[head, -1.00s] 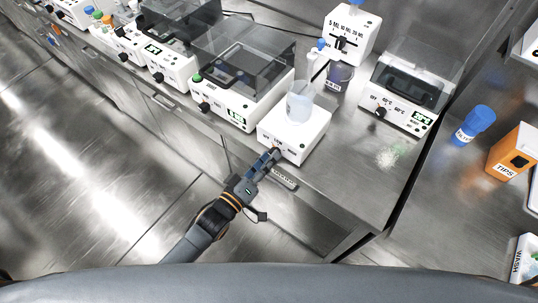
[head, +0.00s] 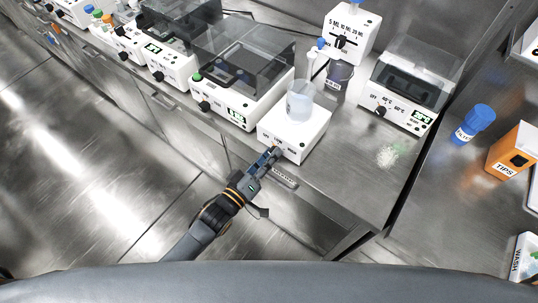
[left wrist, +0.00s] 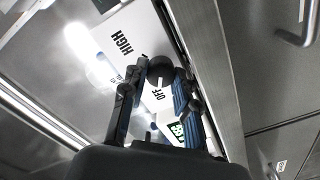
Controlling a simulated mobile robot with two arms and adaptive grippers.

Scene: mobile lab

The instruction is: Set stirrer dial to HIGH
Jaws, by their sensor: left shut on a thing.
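The white stirrer (head: 275,137) stands at the front edge of the steel bench, with a clear beaker (head: 300,104) on top. Its black dial (left wrist: 160,68) is on the front face, between the printed words HIGH and OFF in the left wrist view. My left gripper (head: 273,152) is at that face; in the left wrist view its fingers (left wrist: 156,84) straddle the dial and are shut on it. The fingers hide the dial in the head view. I cannot read which label the dial points to. My right gripper is not in view.
A lidded device (head: 241,99) stands left of the stirrer, and another (head: 401,106) to the right. A dark cup (head: 339,75) and a dispenser (head: 349,32) are behind.

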